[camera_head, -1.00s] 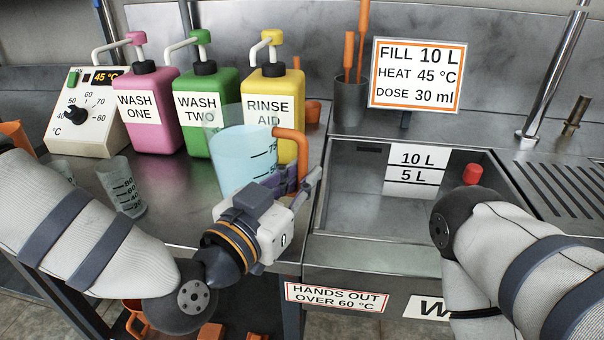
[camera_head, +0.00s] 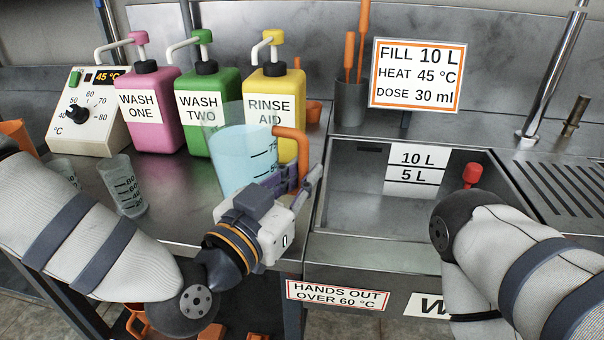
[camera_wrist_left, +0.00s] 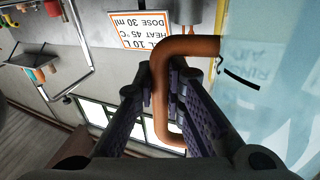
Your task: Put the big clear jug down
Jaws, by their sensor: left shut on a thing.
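The big clear jug (camera_head: 240,158) holds pale blue liquid and has an orange handle (camera_head: 303,150). It stands nearly upright at the counter's front right, before the green and yellow bottles. My left gripper (camera_head: 290,184) is shut on the handle. In the left wrist view the left gripper's fingers (camera_wrist_left: 165,95) close around the orange handle (camera_wrist_left: 163,118), and the jug's clear wall (camera_wrist_left: 265,95) fills the right side. The jug's base is hidden behind my left gripper, so I cannot tell whether it touches the counter. My right gripper is out of view.
Pink (camera_head: 150,110), green (camera_head: 208,115) and yellow (camera_head: 275,85) pump bottles stand behind the jug. A small measuring cup (camera_head: 122,187) stands to its left. The steel sink (camera_head: 375,215) is to its right. Bare counter (camera_head: 175,195) lies between cup and jug.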

